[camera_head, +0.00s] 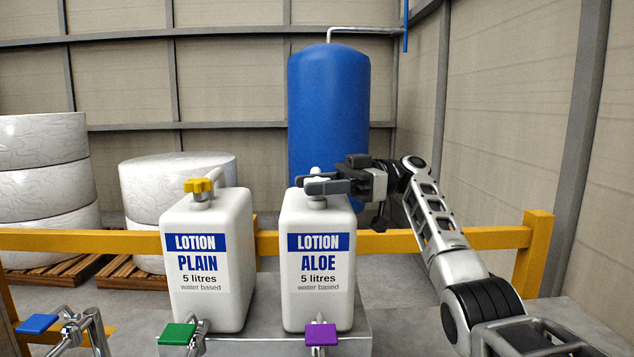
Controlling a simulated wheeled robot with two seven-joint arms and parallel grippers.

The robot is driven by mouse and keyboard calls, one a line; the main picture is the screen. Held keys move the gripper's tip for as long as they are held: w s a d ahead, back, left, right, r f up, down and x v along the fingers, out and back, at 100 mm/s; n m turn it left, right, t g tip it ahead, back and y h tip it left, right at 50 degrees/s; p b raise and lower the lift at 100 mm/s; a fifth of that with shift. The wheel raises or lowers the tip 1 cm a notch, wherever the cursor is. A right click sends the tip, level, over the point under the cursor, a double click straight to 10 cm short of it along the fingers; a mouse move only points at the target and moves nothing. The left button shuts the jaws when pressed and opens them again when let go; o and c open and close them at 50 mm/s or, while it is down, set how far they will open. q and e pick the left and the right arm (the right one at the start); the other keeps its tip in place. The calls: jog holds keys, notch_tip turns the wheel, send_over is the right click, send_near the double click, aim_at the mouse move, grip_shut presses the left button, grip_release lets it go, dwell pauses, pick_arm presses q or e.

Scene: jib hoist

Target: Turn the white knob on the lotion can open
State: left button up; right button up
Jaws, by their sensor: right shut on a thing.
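The lotion can labelled ALOE (318,308) stands upright on a grey block, with a white knob (315,171) on top. My right gripper (322,186) reaches in from the right at the top of this can. Its grey fingers are shut on the white knob, and they hide part of it. A second lotion can, labelled PLAIN (208,305), stands to the left with a yellow knob (198,186) on top. My left gripper is not in view.
Taps with a blue handle (37,324), a green handle (177,334) and a purple handle (321,334) stand in front. A yellow rail (499,238) runs behind the cans. A blue tank (329,100) and white wrapped rolls (40,184) stand further back.

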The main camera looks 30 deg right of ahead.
aim_at(348, 203)
jog(key=shift+f, duration=0.1)
jog(key=o, duration=1)
jog(key=d, duration=0.4)
jog(key=d+b, duration=0.1)
jog(key=d, duration=0.1)
jog(key=shift+s, duration=0.3)
jog(key=shift+s+d, duration=0.15)
jog(key=shift+d, duration=0.55)
